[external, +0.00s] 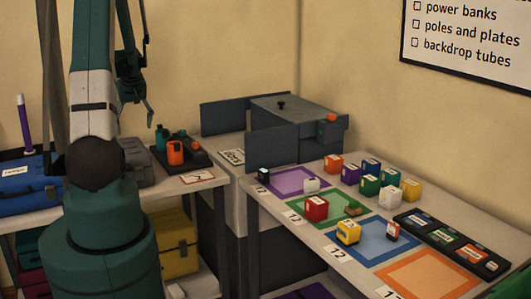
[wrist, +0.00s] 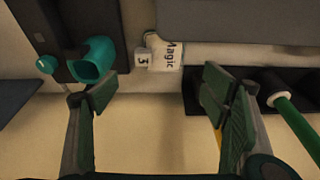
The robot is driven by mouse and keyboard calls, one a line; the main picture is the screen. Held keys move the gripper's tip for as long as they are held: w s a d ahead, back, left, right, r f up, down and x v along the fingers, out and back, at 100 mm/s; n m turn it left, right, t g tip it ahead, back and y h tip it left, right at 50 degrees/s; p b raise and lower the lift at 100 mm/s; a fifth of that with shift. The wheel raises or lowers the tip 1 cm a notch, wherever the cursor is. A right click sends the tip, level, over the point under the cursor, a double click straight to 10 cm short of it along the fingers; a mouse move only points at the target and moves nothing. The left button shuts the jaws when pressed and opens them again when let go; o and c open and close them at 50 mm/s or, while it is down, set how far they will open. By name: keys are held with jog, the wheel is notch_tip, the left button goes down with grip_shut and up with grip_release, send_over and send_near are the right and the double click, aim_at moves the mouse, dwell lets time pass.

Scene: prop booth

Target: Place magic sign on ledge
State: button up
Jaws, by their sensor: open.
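A small white sign reading "Magic" (wrist: 168,52) shows in the wrist view at top centre, its lettering turned sideways. It lies beyond my fingertips, roughly between them, and apart from both. My gripper (wrist: 160,90) is open, with nothing between its fingers. In the external view my gripper (external: 151,118) hangs at upper left above the left table. I cannot tell for sure which card in the external view is the sign, nor which surface is the ledge.
In the external view, a dark tray (external: 202,163) holds orange and teal items. Coloured blocks crowd the right table.

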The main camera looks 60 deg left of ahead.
jog(key=shift+a+f+h+b, duration=0.65)
jog(key=shift+a+f+h, duration=0.15)
jog(key=shift+f, duration=0.25)
jog(key=shift+a+f+h+b, duration=0.6)
jog(key=shift+a+f+h, duration=0.15)
jog(key=shift+f, duration=0.25)
jog(key=shift+d, duration=0.1)
jog(key=shift+f, duration=1.25)
jog(key=shift+f, duration=0.1)
jog(key=shift+a+f+b, duration=0.2)
jog(key=shift+f+b, duration=0.3)
jog(key=shift+f, duration=2.05)
jog(key=shift+c, duration=0.7)
